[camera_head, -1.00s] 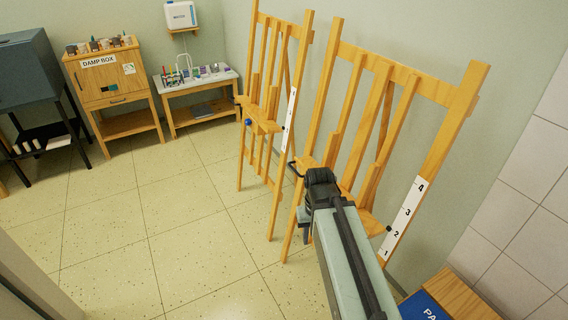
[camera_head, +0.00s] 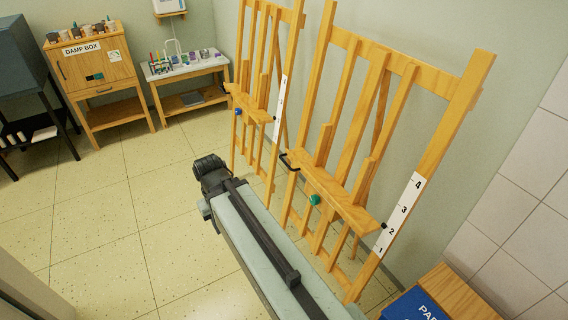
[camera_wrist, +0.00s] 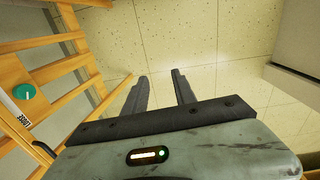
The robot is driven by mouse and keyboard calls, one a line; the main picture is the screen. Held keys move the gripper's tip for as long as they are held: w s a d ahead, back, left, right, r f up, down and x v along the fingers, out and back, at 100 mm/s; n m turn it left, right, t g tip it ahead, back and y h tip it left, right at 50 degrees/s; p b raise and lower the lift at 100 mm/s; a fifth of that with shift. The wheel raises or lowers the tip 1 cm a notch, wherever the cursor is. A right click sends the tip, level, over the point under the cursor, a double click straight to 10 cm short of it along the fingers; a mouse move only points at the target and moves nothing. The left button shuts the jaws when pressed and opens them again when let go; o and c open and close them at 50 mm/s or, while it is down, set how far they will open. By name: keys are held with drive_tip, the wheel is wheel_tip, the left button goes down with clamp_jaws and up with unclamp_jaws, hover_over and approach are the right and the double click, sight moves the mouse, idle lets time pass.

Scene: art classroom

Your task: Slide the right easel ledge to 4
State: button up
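The right easel (camera_head: 425,130) is a wooden frame with a white number strip (camera_head: 403,212) marked 1 to 4 on its right post. Its ledge (camera_head: 333,193) is low, with the black pointer (camera_head: 384,226) beside the 2. A black handle (camera_head: 290,161) sits at the ledge's left end and a green knob (camera_head: 314,200) on its front. In the wrist view the knob (camera_wrist: 24,92) is at left, near a "LOOSE" label (camera_wrist: 22,120); the handle (camera_wrist: 43,150) is below. My gripper (camera_wrist: 160,75) is open and empty over the floor, right of the knob there. The head view hides its fingers.
The left easel (camera_head: 293,45), with a blue knob (camera_head: 239,111), stands just left of the right one. A blue-and-wood box (camera_head: 460,290) is at lower right. The damp box cabinet (camera_head: 100,75) and a supply table (camera_head: 188,70) are at the back.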

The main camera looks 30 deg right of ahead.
drive_tip(key=w+d+f+t+h+b, duration=0.1)
drive_tip(key=w+d+f+h+b, duration=0.2)
drive_tip(key=d+f+b, duration=0.4)
drive_tip(key=n+t+h+b, duration=0.45)
drive_tip(key=h+b, duration=0.95)
drive_tip(key=b, duration=0.5)
approach(286, 163)
drive_tip(key=x, duration=0.3)
drive_tip(key=shift+m+t, duration=0.25)
drive_tip(key=shift+t, duration=0.1)
drive_tip(key=x, duration=0.7)
drive_tip(key=shift+w+d+f, duration=0.15)
drive_tip(key=shift+w+f, duration=0.1)
drive_tip(key=shift+f, duration=0.05)
clamp_jaws()
